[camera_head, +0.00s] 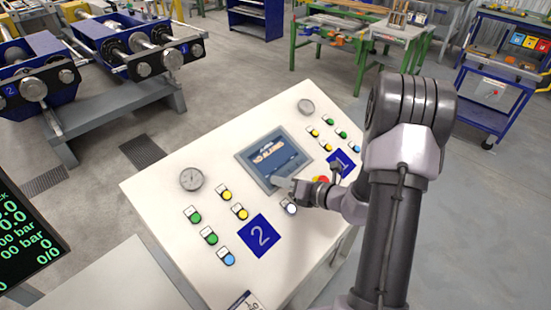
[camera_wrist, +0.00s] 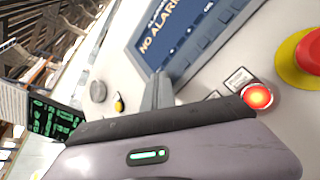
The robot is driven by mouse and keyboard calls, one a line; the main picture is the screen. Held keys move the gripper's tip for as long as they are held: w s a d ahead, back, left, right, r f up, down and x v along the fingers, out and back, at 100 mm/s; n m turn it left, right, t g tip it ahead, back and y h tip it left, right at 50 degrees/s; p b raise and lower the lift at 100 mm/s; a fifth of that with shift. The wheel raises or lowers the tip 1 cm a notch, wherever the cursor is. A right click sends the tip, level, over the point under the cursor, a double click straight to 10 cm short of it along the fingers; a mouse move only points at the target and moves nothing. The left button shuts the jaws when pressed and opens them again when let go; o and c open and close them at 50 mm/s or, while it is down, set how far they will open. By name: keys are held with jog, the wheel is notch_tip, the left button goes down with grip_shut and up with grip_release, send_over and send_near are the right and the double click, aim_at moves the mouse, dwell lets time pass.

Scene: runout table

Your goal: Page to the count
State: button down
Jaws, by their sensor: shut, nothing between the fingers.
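The sloped cream control panel (camera_head: 150,190) has a blue display (camera_head: 272,158) in its middle that reads "NO ALARMS". The display (camera_wrist: 180,35) also shows, cut off, in the wrist view. My gripper (camera_head: 281,183) is shut and empty, over the panel at the display's lower edge. In the wrist view its fingers (camera_wrist: 159,85) point towards the display's lower edge; contact cannot be told. A lit red button (camera_wrist: 257,95) is right of the fingers, beside a red stop knob on a yellow base (camera_wrist: 308,52). A pale round button (camera_head: 291,208) lies just below my gripper.
Two gauges (camera_head: 191,179) sit on the panel. A dark screen with green figures (camera_head: 25,235) is at far left. Roller machinery (camera_head: 140,45) stands behind.

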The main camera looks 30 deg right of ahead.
jog(key=shift+s+d+r+p, duration=0.1)
jog(key=shift+s+r+p, duration=0.2)
jog(key=shift+r+p, duration=0.45)
jog(key=shift+r, duration=0.1)
jog(key=r+p, duration=0.1)
jog(key=s+r+p, duration=0.1)
jog(key=r+p, duration=0.1)
jog(key=s+d+r+p, duration=0.1)
jog(key=r, duration=0.1)
jog(key=shift+s+r+p, duration=0.15)
jog(key=shift+s+p, duration=0.1)
jog(key=shift+p, duration=0.05)
dwell(2.2)
